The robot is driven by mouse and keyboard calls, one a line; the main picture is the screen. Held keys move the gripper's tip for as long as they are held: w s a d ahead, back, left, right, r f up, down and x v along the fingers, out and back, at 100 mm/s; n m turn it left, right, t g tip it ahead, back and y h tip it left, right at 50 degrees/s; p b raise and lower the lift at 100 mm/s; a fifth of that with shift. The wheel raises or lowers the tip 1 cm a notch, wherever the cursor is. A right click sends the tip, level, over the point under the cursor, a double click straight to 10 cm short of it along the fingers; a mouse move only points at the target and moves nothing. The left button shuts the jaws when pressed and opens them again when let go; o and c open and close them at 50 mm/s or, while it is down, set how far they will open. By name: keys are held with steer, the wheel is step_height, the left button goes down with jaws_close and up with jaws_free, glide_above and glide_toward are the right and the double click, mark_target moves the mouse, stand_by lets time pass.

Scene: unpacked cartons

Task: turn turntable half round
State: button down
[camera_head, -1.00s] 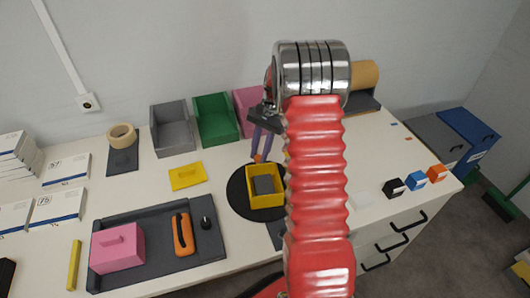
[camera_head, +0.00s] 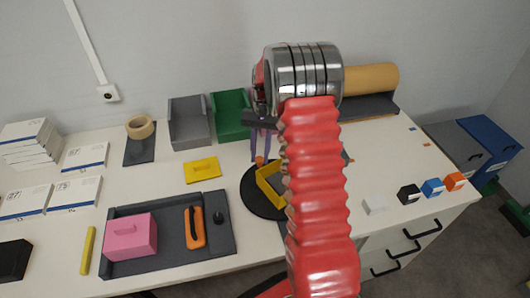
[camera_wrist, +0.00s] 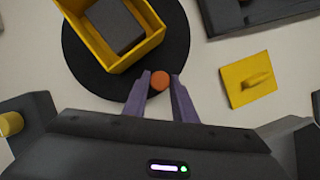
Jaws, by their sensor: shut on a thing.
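The black round turntable (camera_head: 252,199) sits on the white table, partly hidden behind my red arm. The yellow open box (camera_head: 265,188) stands on it; its right part is hidden in the head view. In the wrist view the box (camera_wrist: 143,53) holds a dark grey block (camera_wrist: 117,24). An orange round knob (camera_wrist: 160,81) is at the edge of the turntable (camera_wrist: 84,68). My gripper (camera_wrist: 159,82) has its purple fingers on both sides of the knob, shut on it. The fingers show small in the head view (camera_head: 260,150).
A grey tray (camera_head: 222,245) with a pink block (camera_head: 131,236) and an orange-and-black tool (camera_head: 194,228) lies left of the turntable. A yellow lidded piece (camera_head: 202,170) lies above the tray. Grey (camera_head: 188,128) and green (camera_head: 231,122) bins stand at the back.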

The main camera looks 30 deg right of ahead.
mark_target(245, 191)
steer(key=shift+s+a+n+g+h, duration=0.2)
steer(key=shift+a+n+h, duration=0.1)
steer(key=shift+a+n, duration=0.55)
steer(key=shift+s+a+n+g+h, duration=0.2)
steer(key=shift+a+n+h, duration=0.1)
steer(key=shift+a+n, duration=0.5)
steer(key=shift+s+a+n+h, duration=0.4)
steer(key=shift+a+n, duration=0.35)
steer(key=shift+n, duration=0.25)
steer(key=shift+s+a+n+h, duration=0.3)
steer(key=shift+s+a+n, duration=0.15)
steer(key=shift+a+n, duration=0.4)
steer(key=shift+s+a+n+h, duration=0.4)
steer(key=shift+s+a+n, duration=0.2)
steer(key=shift+n, duration=0.4)
steer(key=shift+s+a+n+h, duration=0.45)
steer(key=shift+s+n, duration=0.2)
steer(key=shift+n, duration=0.35)
steer(key=shift+s+a+n+h, duration=0.25)
steer(key=shift+s+n, duration=0.35)
steer(key=shift+n, duration=0.1)
steer(key=shift+s+a+n+h, duration=0.2)
steer(key=shift+s+a+n, duration=0.05)
steer(key=shift+s+n, duration=0.4)
steer(key=c, duration=1.5)
jaws_free()
steer(key=shift+w, duration=0.1)
steer(key=shift+a, duration=0.1)
